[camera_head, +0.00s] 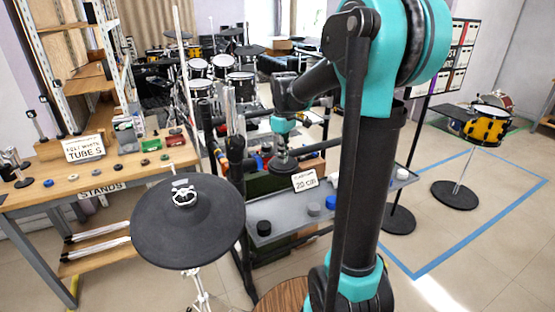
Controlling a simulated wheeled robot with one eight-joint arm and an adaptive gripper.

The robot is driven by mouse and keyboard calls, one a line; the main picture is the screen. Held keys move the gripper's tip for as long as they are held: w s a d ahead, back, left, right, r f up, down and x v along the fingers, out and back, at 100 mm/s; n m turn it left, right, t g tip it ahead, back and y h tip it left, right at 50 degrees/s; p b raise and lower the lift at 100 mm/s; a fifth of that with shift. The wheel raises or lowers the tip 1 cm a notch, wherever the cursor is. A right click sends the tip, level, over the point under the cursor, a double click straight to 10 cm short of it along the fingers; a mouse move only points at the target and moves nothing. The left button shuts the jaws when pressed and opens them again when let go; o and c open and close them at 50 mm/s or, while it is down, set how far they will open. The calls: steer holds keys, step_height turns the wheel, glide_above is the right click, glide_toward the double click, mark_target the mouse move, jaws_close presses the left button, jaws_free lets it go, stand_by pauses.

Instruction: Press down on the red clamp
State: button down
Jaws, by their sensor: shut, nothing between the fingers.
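A small red part (266,147), perhaps the red clamp, shows on the rack behind the grey tray, just left of my wrist. It is too small to make out its shape. My gripper (284,168) points down at the end of my teal and black arm, above the back of the grey tray. It is small and dark, and appears shut and empty. I cannot tell whether it touches anything. A red box (175,139) also sits on the wooden bench at left.
The grey tray (345,205) holds black, blue and white round pieces and a "20 cm" card (305,181). A round black pad (188,222) stands in front at left. The wooden bench (120,165) holds small parts.

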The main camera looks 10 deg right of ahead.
stand_by(0.6)
steer(key=shift+r, duration=3.45)
